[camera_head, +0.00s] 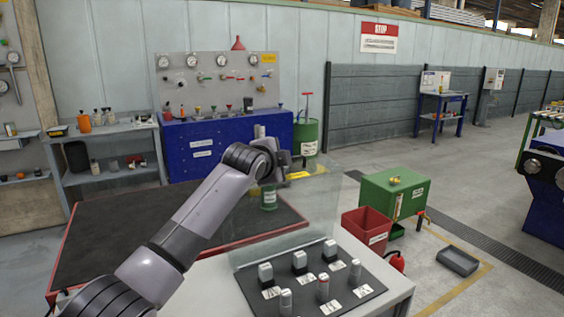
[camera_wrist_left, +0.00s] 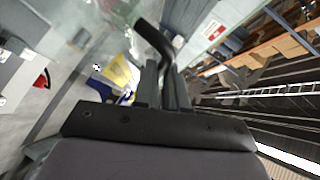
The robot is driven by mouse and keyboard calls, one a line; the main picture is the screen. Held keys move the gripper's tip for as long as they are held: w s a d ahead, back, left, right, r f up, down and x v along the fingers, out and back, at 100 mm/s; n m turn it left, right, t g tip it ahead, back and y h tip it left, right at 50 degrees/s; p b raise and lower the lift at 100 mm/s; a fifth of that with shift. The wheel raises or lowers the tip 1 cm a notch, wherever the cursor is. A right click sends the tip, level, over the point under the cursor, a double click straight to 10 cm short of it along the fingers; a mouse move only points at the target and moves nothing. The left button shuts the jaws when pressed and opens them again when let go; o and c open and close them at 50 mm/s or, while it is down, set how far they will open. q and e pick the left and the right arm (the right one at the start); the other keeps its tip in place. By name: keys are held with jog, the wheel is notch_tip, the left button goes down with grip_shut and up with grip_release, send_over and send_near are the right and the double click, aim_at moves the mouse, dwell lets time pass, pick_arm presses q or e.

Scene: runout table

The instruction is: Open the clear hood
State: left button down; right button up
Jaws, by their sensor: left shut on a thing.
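The clear hood (camera_head: 312,205) is a see-through panel in the head view. My left gripper (camera_head: 284,158) is at the hood's upper edge, with my arm crossing in front of the table. In the left wrist view, my left gripper (camera_wrist_left: 166,85) is shut on a dark curved handle (camera_wrist_left: 157,40), seemingly the hood's. The grip itself is partly hidden. My right gripper is not in view.
A red-edged dark table (camera_head: 110,240) lies behind and left of the white bench (camera_head: 215,290). A green container (camera_head: 268,198) shows near the hood. A red bin (camera_head: 366,229) and a green cabinet (camera_head: 395,195) stand on the floor to the right.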

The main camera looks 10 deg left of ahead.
pick_arm(q)
jog(key=shift+w+r, duration=0.15)
jog(key=shift+r, duration=0.4)
jog(key=shift+d, duration=0.1)
jog(key=c, duration=1.2)
grip_release()
jog(key=shift+f, duration=0.25)
jog(key=shift+b+v, duration=0.5)
jog(key=shift+v, duration=1.15)
jog(key=shift+b+v, duration=0.4)
jog(key=shift+v, duration=1.65)
